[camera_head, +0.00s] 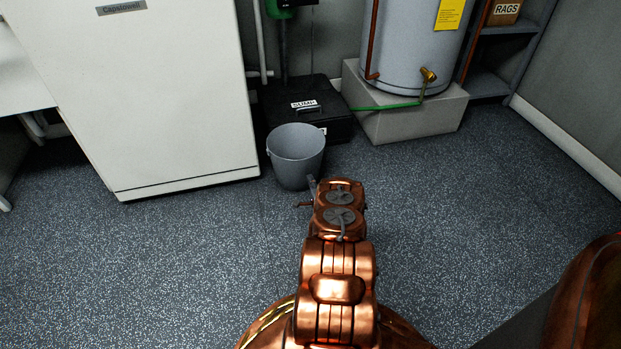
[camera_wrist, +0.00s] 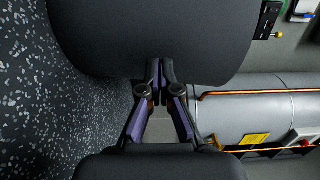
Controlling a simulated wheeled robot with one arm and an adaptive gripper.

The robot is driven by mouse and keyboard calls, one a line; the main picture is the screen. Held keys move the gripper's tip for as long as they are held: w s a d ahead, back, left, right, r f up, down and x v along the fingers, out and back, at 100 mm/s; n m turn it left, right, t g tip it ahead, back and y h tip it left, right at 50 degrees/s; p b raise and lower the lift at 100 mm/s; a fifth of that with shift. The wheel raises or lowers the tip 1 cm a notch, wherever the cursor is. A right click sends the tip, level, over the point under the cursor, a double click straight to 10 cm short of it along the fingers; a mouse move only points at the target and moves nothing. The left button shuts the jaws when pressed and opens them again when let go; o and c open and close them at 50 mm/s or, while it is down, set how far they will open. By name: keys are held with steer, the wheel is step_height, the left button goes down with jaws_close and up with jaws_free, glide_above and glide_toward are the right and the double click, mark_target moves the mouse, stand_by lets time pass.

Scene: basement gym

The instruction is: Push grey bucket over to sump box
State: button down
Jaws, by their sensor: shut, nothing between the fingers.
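The grey bucket (camera_head: 290,158) stands upright and empty on the speckled floor in the head view. The black sump box (camera_head: 335,122), labelled "SUMP", is just behind it, partly hidden by the bucket. I cannot tell how wide the gap between them is. My gripper (camera_head: 312,184) is low at the bucket's near right side, mostly hidden by my copper arm. Whether it touches the bucket is unclear. In the wrist view my gripper's fingers (camera_wrist: 159,72) are together with nothing between them.
A white appliance (camera_head: 150,100) stands close to the bucket's left. A grey water heater (camera_head: 410,45) on a pale plinth (camera_head: 410,125) stands right of the box, with a green hose (camera_head: 385,107) at its front. Shelving is at the back right. The floor at right is clear.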

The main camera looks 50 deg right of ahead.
steer(key=p+v, duration=0.2)
steer(key=v, duration=1)
steer(key=shift+p, duration=0.4)
steer(key=shift+r, duration=0.15)
